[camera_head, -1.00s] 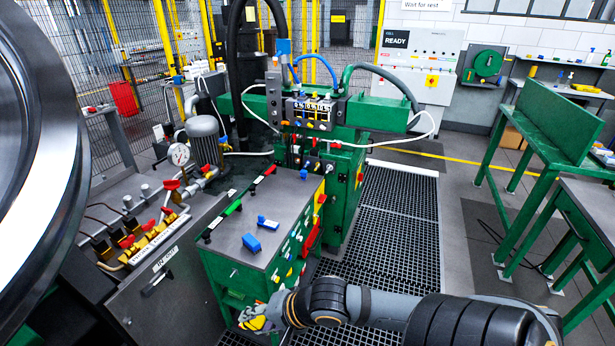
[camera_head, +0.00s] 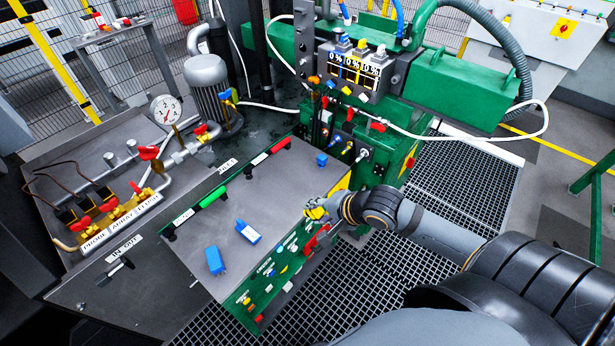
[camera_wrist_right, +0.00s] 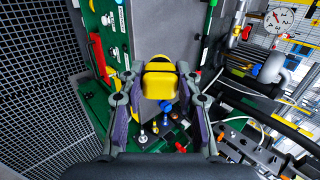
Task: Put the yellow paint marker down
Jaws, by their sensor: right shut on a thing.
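My right gripper (camera_head: 318,211) is at the right edge of the grey-topped green control desk (camera_head: 300,180). It is shut on the yellow paint marker (camera_wrist_right: 160,82), which shows as a yellow block between the two fingers in the right wrist view. In the head view only a small yellow part shows at the fingertips, and most of the marker is hidden. In the wrist view the right gripper (camera_wrist_right: 160,90) has the grey desk top beyond the marker. I cannot tell whether the marker touches the desk. My left gripper is not in view.
Blue blocks (camera_head: 215,260) lie on the desk top, which has a clear middle. A green handle (camera_head: 213,197) and a red handle (camera_head: 280,146) line its far-left edge. Buttons and levers line its front. A green machine with displays (camera_head: 352,75) stands behind. Floor grating lies right.

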